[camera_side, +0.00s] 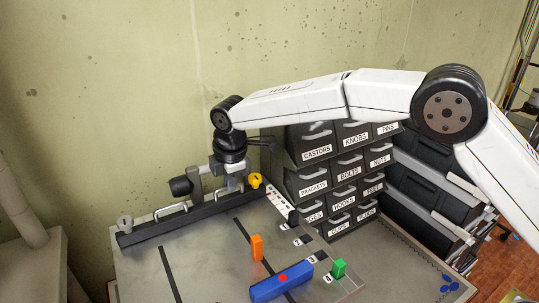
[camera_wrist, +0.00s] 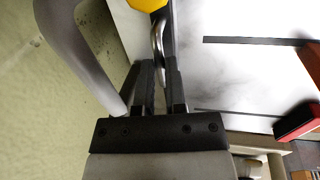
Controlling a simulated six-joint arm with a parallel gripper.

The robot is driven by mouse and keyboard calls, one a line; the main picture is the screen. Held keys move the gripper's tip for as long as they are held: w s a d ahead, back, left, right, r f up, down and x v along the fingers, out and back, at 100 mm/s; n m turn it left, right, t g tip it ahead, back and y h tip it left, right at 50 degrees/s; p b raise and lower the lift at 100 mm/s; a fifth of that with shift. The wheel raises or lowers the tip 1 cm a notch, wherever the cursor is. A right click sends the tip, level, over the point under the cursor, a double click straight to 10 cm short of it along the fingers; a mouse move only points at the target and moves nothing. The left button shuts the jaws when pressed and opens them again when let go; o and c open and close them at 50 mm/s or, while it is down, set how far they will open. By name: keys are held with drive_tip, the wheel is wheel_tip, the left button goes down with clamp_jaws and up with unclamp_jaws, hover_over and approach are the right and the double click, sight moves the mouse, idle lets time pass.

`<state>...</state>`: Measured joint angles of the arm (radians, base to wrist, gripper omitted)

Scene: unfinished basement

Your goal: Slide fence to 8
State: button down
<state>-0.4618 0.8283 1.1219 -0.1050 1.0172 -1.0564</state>
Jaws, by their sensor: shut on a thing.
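The fence (camera_side: 190,217) is a long dark bar with metal handles, lying along the back edge of the pale work plate near the wall. A yellow knob (camera_side: 255,180) stands at its right end; it also shows at the top of the wrist view (camera_wrist: 146,4). My gripper (camera_side: 232,188) is over the fence's right part, pointing down. In the wrist view my gripper (camera_wrist: 160,88) is shut on the fence's right metal handle (camera_wrist: 157,38). A pale scale strip (camera_side: 276,206) and small number tags (camera_side: 297,242) run down the right side; the numbers are too small to read.
An orange block (camera_side: 257,247), a blue block (camera_side: 281,282) with a red spot and a green block (camera_side: 338,268) stand on the plate. Dark lines cross the plate. Labelled drawers (camera_side: 340,175) stand close behind the right side. Bare plate lies in front of the fence.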

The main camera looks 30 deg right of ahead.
idle(0.3)
drive_tip(key=shift+s+a, duration=0.1)
drive_tip(key=shift+s, duration=2.9)
drive_tip(key=c, duration=0.7)
unclamp_jaws()
drive_tip(key=shift+s+r, duration=0.25)
drive_tip(key=shift+r, duration=1.05)
drive_tip(key=shift+s+r, duration=0.25)
drive_tip(key=shift+r, duration=1)
drive_tip(key=shift+s+r, duration=0.25)
drive_tip(key=shift+r, duration=1.05)
